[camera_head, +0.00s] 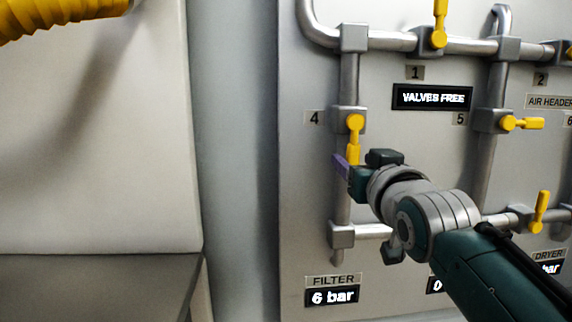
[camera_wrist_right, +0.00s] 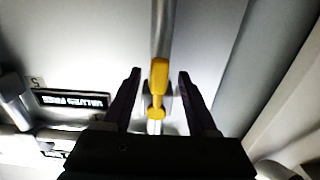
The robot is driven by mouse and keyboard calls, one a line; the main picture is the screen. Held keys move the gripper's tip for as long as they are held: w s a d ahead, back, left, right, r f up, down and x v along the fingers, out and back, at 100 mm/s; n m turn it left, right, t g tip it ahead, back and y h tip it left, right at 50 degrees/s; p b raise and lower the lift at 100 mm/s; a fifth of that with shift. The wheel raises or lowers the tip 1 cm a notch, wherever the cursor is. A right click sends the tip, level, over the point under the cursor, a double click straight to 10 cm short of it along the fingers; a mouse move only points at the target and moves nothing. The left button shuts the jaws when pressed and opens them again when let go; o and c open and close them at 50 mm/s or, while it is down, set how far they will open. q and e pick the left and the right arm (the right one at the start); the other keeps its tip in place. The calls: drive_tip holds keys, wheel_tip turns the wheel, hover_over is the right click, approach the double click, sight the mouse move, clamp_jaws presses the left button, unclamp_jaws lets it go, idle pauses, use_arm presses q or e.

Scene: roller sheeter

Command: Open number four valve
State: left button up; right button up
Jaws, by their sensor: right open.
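The number four valve has a yellow handle (camera_head: 353,140) on the vertical pipe beside the label "4" (camera_head: 314,118). Its lever hangs straight down, in line with the pipe. My right gripper (camera_head: 343,168) is just below and in front of the lever, its purple finger showing to the left. In the wrist view, the yellow handle (camera_wrist_right: 158,84) stands between the two dark fingers of the open right gripper (camera_wrist_right: 160,73), with a gap on each side. The lever's lower end is partly hidden by the gripper in the head view. My left gripper is not in view.
Other yellow valves sit on the panel: valve 1 (camera_head: 439,38), valve 5 (camera_head: 521,123) and a lower-right one (camera_head: 540,212). A display reads "VALVES FREE" (camera_head: 432,97); a filter display reads "6 bar" (camera_head: 332,297). Grey pipes surround the gripper.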

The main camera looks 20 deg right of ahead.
drive_tip(key=v, duration=0.7)
drive_tip(key=shift+s+p, duration=0.35)
drive_tip(key=shift+p, duration=0.05)
drive_tip(key=shift+a, duration=0.1)
drive_tip(key=s+a+f+n+g+y+p, duration=0.15)
drive_tip(key=s+a+g+p, duration=0.4)
drive_tip(key=s, duration=0.85)
drive_tip(key=s+a+n+g+y+p, duration=0.25)
drive_tip(key=s+g+p, duration=0.65)
drive_tip(key=s, duration=0.5)
wheel_tip(320, 180, up, 37)
drive_tip(key=p, duration=3.7)
drive_tip(key=shift+d+n, duration=0.4)
drive_tip(key=shift+d, duration=0.05)
drive_tip(key=shift+s+r+t, duration=0.1)
drive_tip(key=shift+t, duration=0.15)
